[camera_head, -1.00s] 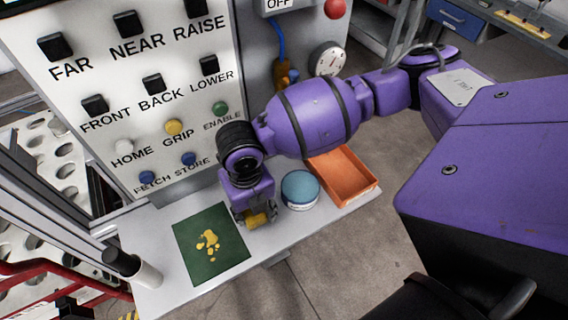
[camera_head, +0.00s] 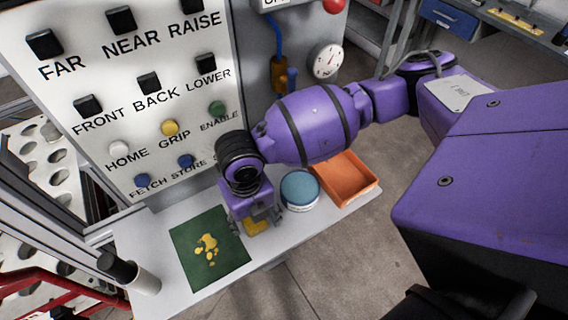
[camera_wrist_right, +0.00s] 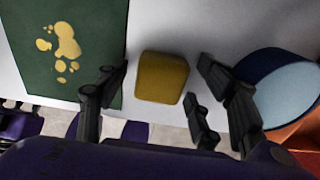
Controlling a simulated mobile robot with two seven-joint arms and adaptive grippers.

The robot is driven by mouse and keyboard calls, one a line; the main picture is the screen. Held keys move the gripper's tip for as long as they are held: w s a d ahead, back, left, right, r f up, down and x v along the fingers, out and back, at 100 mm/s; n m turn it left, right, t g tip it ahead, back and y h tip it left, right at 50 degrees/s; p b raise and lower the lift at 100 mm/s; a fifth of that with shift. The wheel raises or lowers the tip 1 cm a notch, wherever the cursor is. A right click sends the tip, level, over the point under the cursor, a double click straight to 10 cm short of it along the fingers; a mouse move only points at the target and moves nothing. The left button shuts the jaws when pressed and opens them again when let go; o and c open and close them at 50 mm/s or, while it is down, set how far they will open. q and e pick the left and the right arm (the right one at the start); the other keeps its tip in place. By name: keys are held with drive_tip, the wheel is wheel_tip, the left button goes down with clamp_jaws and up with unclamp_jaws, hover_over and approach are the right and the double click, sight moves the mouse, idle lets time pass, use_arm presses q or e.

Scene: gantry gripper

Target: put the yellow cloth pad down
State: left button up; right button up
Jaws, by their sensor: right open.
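The yellow cloth pad (camera_wrist_right: 162,78) lies on the white shelf between the green mat and the round tin, and part of it shows under my gripper in the head view (camera_head: 255,226). My right gripper (camera_wrist_right: 158,100) is open, its fingers apart on either side of the pad with gaps visible. In the head view my right gripper (camera_head: 256,224) is low over the shelf and hides part of the pad. My left gripper is not in view.
A green mat (camera_head: 188,238) with yellow spots lies left of the pad. A blue-lidded round tin (camera_head: 300,188) and an orange tray (camera_head: 366,184) stand to the right. The button panel (camera_head: 120,75) rises behind the white shelf (camera_head: 178,296).

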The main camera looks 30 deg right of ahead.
sight(251, 223)
drive_tip(key=r, duration=0.7)
drive_tip(key=shift+s+a, duration=0.3)
drive_tip(key=shift+a, duration=0.05)
drive_tip(key=shift+r, duration=0.35)
drive_tip(key=shift+s, duration=0.1)
